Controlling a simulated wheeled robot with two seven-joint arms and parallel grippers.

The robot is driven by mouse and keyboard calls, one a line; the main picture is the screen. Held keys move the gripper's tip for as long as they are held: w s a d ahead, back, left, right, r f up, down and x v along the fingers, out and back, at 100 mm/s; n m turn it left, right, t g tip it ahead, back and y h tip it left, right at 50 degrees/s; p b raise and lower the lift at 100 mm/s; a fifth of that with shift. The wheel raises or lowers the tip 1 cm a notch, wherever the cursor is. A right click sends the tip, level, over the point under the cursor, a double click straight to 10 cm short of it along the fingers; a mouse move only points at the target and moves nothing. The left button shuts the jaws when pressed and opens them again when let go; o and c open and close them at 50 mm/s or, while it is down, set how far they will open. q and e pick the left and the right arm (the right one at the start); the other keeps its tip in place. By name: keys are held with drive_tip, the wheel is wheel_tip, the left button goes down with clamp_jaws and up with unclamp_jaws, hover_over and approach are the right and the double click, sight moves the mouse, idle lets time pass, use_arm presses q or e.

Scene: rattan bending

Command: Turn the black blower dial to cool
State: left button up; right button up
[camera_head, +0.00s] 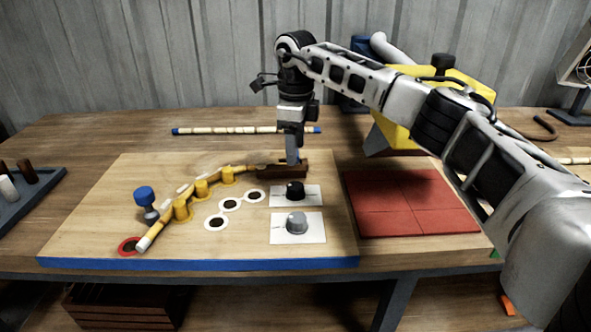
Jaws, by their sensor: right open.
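The black blower dial (295,190) stands on the upper of two white plates on the wooden board (90,215). Its pointer setting is too small to read. A grey dial (297,222) stands on the lower white plate (318,236). My right gripper (292,160) points down just behind the black dial, above the brown block (268,172). It is open and apart from the dial. Its fingers overlap in this view, so the gap between them hardly shows. My left gripper is not in view.
A rattan pole (160,226) bends along yellow pegs (201,188) on the board's left. A blue-topped knob (145,197) stands beside it. Red tiles (400,200) lie to the right. A yellow machine (400,125) stands behind my right arm. Another pole (230,130) lies at the back.

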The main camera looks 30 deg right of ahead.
wheel_tip(320, 180, up, 6)
drive_tip(key=shift+f, duration=0.2)
idle(0.5)
